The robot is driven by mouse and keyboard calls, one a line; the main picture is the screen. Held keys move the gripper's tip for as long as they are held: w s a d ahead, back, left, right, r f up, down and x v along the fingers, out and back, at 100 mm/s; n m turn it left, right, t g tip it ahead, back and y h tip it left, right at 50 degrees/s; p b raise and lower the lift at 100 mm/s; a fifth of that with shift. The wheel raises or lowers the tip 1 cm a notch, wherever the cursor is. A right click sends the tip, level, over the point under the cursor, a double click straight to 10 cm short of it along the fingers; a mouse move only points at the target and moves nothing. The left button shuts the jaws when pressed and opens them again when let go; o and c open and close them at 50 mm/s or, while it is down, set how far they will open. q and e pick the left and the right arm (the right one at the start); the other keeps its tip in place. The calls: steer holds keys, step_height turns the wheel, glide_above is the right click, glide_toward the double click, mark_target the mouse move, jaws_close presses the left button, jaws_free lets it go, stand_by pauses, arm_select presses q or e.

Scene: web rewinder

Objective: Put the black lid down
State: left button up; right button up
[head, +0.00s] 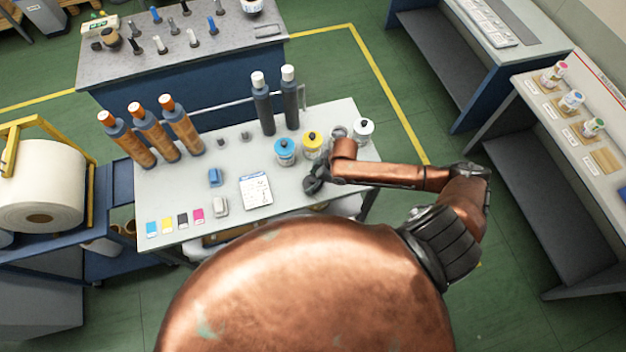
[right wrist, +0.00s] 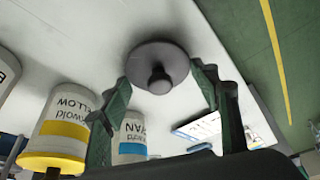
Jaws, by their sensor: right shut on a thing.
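The black lid (right wrist: 158,60), a dark round disc with a knob, sits between the two fingers of my right gripper (right wrist: 160,82) in the right wrist view. In the head view my right gripper (head: 314,180) is over the right part of the white table (head: 232,170), in front of the yellow-lidded can. The lid is hard to make out there. Behind it in the wrist view is bare white tabletop; I cannot tell whether the lid touches it. My left gripper is not in view.
A blue-lidded can (head: 285,152), a yellow-lidded can (head: 312,145) and a white can with a black knob (head: 364,131) stand behind the gripper; another is partly hidden. A printed sheet (head: 256,190) lies to the left. Bottles stand farther back.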

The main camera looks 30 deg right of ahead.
steer(key=shift+f, duration=0.3)
steer(key=shift+f, duration=0.15)
steer(key=o, duration=0.9)
steer(key=shift+o, duration=0.2)
steer(key=v, duration=1.2)
